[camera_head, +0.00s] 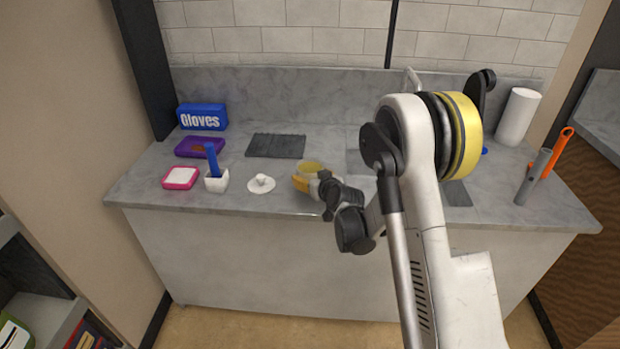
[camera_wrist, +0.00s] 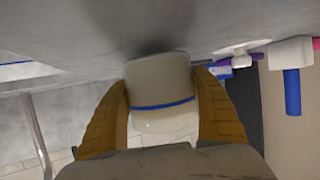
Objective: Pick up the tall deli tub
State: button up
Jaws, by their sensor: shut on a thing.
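The deli tub (camera_wrist: 160,92) is pale and translucent with a blue band, and sits between my gripper's orange fingers in the wrist view. In the head view the tub (camera_head: 313,167) shows a yellowish round opening at the front middle of the counter. My gripper (camera_head: 303,184) is shut on its sides, one finger on each side. In the wrist view my gripper (camera_wrist: 162,84) hides part of the tub's sides. A dark shadow lies on the counter by the tub; I cannot tell whether it touches the counter.
Left of the tub on the grey counter (camera_head: 235,200) are a white lid-like piece (camera_head: 261,184), a white holder (camera_head: 217,183) with a blue handle, a pink box (camera_head: 180,177), a purple box (camera_head: 200,147) and a blue gloves box (camera_head: 202,117). A dark mat (camera_head: 276,146) lies behind.

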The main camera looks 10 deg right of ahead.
aim_at(306, 166)
jog(key=shift+r+p, duration=0.85)
jog(key=shift+r, duration=0.75)
jog(key=s+d+r+p, duration=0.4)
jog(key=s+d+r, duration=0.1)
jog(key=d, duration=0.5)
jog(key=shift+s+r, duration=0.3)
jog(key=shift+r, duration=0.55)
jog(key=shift+s+d, duration=0.1)
jog(key=shift+d, duration=0.1)
jog(key=d+f+b, duration=0.3)
jog(key=d+f, duration=0.2)
jog(key=d, duration=0.7)
jog(key=d+f+b, duration=0.2)
jog(key=d+f, duration=0.2)
jog(key=d, duration=0.8)
jog(key=shift+s+d+f+b, duration=0.35)
jog(key=shift+s+b, duration=0.05)
jog(key=shift+s, duration=0.05)
jog(key=shift+a, duration=0.1)
